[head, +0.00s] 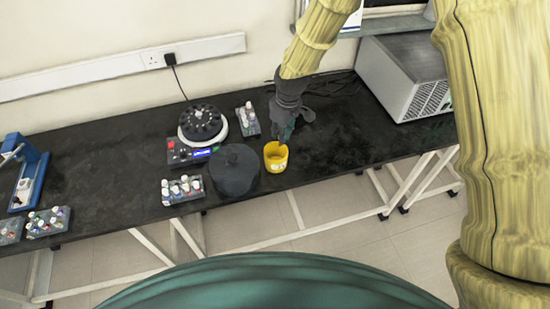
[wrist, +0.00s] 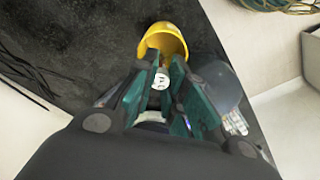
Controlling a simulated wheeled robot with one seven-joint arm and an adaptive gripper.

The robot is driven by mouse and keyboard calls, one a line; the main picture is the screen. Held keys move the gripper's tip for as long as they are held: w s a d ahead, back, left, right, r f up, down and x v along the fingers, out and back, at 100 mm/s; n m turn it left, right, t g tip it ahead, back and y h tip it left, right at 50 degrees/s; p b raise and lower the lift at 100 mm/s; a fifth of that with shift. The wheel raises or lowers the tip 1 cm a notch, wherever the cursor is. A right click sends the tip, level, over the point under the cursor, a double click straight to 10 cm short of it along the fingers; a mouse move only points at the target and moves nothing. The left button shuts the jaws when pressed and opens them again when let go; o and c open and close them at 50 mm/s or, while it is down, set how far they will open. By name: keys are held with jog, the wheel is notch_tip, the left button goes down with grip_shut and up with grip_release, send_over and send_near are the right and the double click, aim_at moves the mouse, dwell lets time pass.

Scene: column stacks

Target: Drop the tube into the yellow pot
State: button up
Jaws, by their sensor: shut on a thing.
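The yellow pot (head: 276,157) stands on the black bench near its front edge, with its open top up. It also shows in the wrist view (wrist: 163,39), just beyond my fingertips. My gripper (head: 286,132) hangs over the bench right by the pot, slightly behind and above it in the head view. In the wrist view my gripper (wrist: 165,86) has its green fingers closed on the tube (wrist: 161,80), whose pale round end shows between them. The rest of the tube is mostly hidden by the fingers. The tube cannot be made out in the head view.
A dark round lid-like object (head: 234,170) lies left of the pot. A centrifuge (head: 203,125) and vial racks (head: 182,189) and (head: 248,119) stand farther left and behind. A grey box-shaped machine (head: 405,75) is at right. Bench right of the pot is clear.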

aim_at(281, 146)
jog(key=shift+w+d+f+b, duration=0.1)
jog(key=shift+f+b, duration=1.8)
jog(key=shift+f, duration=1.1)
jog(key=o, duration=0.7)
jog(key=r, duration=0.8)
jog(key=s+d+r, duration=0.1)
jog(key=r, duration=0.3)
